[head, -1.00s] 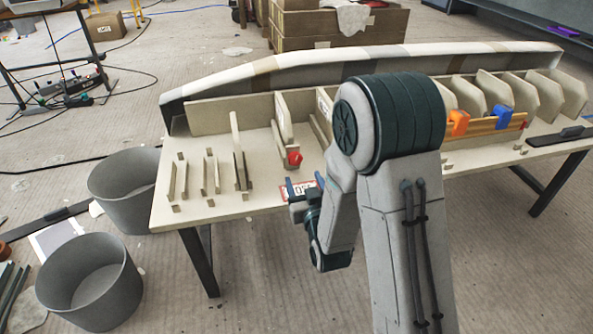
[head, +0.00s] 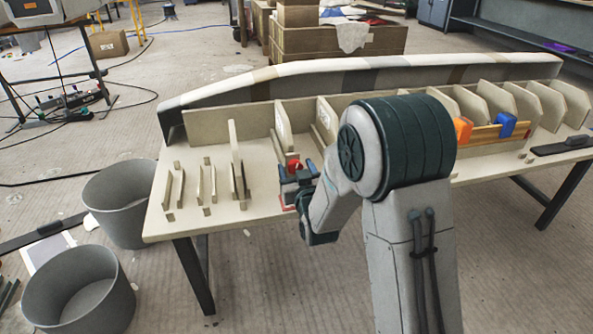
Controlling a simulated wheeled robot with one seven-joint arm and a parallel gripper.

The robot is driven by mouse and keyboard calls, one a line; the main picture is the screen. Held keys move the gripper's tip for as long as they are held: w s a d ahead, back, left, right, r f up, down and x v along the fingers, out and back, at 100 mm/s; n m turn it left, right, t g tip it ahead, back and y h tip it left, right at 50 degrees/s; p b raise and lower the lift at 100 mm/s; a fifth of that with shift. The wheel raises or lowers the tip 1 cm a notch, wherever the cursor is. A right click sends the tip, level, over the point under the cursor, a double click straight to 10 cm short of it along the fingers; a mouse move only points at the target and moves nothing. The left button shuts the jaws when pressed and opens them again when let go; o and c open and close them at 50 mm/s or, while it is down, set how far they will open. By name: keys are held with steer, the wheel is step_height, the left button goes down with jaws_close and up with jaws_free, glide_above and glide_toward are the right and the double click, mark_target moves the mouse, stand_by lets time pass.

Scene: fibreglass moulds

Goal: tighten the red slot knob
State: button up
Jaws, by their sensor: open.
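The red slot knob (head: 294,166) sits at the foot of an upright cream rib on the near part of the mould table. One fingertip shows to the left of the knob and one to the right. I cannot tell whether either finger touches it. The gripper body hides the surface just in front of the knob, and most of the red-edged label there.
The cream mould table (head: 170,224) carries several upright ribs and small slotted plates. Two grey bins (head: 78,290) stand on the floor at the left.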

steer(key=c, duration=1)
steer(key=shift+m, duration=0.3)
steer(key=m, duration=0.3)
steer(key=shift+d+m, duration=0.15)
steer(key=shift+m, duration=0.15)
steer(key=m, duration=0.4)
steer(key=shift+f+m, duration=0.15)
steer(key=shift+m, duration=0.25)
steer(key=o, duration=1)
